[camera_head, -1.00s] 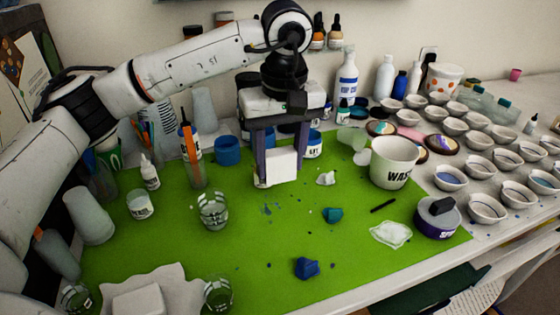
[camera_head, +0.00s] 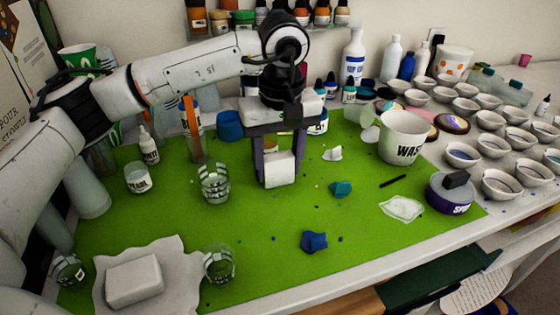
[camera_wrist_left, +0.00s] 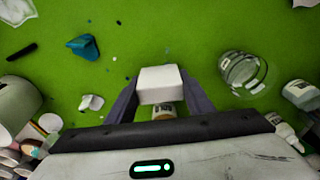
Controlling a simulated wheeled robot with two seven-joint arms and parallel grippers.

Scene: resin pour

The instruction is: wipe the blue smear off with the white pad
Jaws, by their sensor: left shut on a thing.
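My left gripper (camera_head: 279,172) points down over the green mat (camera_head: 200,240). It is shut on the white pad (camera_head: 279,170), a small white block between its two fingers. The pad also shows in the left wrist view (camera_wrist_left: 160,84). The pad is low, at or just above the mat; I cannot tell whether it touches. No blue smear shows clearly now; the place where bluish marks showed earlier is behind or under the pad. Small dark specks (camera_wrist_left: 118,22) dot the mat around it. My right gripper is not in view.
A blue crumpled lump (camera_head: 314,241) and a teal one (camera_head: 341,188) lie right of the pad. A clear cup (camera_head: 215,184) stands close left. The WASTE cup (camera_head: 403,137) is back right. Another white block (camera_head: 134,279) lies on a white sheet front left. The front middle mat is open.

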